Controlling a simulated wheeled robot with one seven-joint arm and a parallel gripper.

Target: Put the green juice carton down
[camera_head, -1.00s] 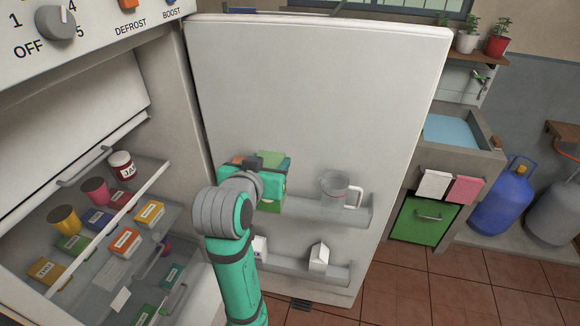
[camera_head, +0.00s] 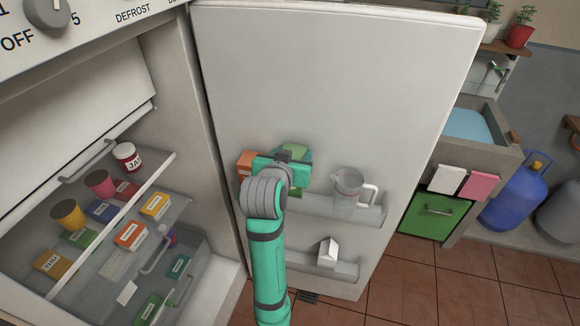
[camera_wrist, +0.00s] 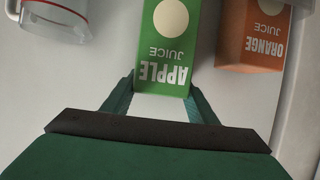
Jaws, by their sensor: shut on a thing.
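The green juice carton (camera_wrist: 165,45), labelled apple juice, is between the fingers of my gripper (camera_wrist: 163,92) in the wrist view. The carton is at the door's upper shelf (camera_head: 315,206), between an orange juice carton (camera_head: 246,163) on the left and a clear jug on the right. My gripper is shut on the carton.
The clear jug (camera_head: 348,184) with a white handle stands close on the right. A white carton (camera_head: 328,252) is on the lower door shelf. The open fridge (camera_head: 186,130) with several packs and jars is at left. The orange carton stands close beside the green one.

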